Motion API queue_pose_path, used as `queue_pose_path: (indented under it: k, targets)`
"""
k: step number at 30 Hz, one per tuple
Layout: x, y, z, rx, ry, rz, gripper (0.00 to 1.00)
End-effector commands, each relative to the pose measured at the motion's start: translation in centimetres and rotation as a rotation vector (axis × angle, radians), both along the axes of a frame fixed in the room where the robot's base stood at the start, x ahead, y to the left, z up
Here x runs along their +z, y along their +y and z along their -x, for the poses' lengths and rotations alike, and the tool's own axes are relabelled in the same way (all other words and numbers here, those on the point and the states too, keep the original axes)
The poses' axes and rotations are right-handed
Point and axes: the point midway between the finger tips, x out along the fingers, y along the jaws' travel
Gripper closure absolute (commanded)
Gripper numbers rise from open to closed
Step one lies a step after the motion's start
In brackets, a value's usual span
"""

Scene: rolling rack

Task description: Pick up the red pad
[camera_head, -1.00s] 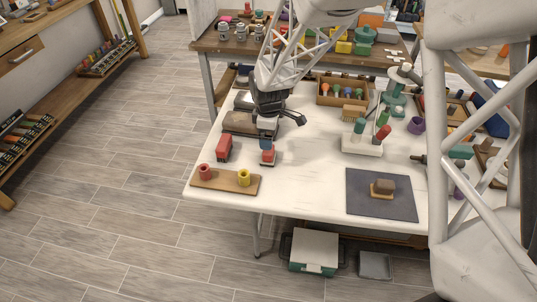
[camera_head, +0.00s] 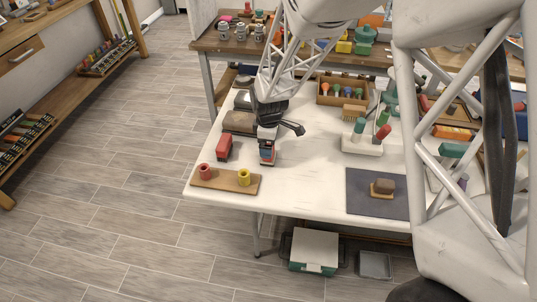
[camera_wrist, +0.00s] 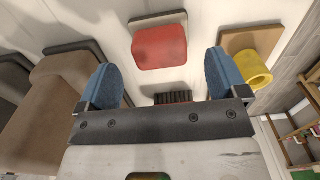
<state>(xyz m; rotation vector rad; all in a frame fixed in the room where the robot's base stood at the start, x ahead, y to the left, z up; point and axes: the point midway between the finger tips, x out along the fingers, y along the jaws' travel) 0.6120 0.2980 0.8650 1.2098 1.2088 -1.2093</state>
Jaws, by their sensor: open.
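Two small red items are on the white table. One red block (camera_head: 224,147) stands left of my gripper (camera_head: 267,155); in the wrist view this red block (camera_wrist: 160,48) has a grey base and lies beyond the fingertips. The other red item (camera_head: 267,161) is right at my fingers in the head view, mostly hidden by them. In the wrist view a dark ribbed top with a red edge (camera_wrist: 173,97) shows between the blue fingers, partly hidden by the gripper body. My gripper (camera_wrist: 165,80) is open. I cannot tell whether the fingers touch the item.
A wooden board (camera_head: 214,186) with a red cup (camera_head: 205,171) and a yellow cup (camera_head: 244,177) is near the front left edge. Brown blocks (camera_head: 239,122) stand behind my gripper. A dark mat (camera_head: 362,200) holds a brown block. The table middle is clear.

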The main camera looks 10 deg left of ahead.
Motion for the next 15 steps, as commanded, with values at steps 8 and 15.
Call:
queue_pose_path:
  k: [8,15]
  targets:
    - [-3.0,0.0,0.0,0.0,0.002,0.001,0.08]
    - [-3.6,0.1,0.0,0.0,0.0,0.0,0.08]
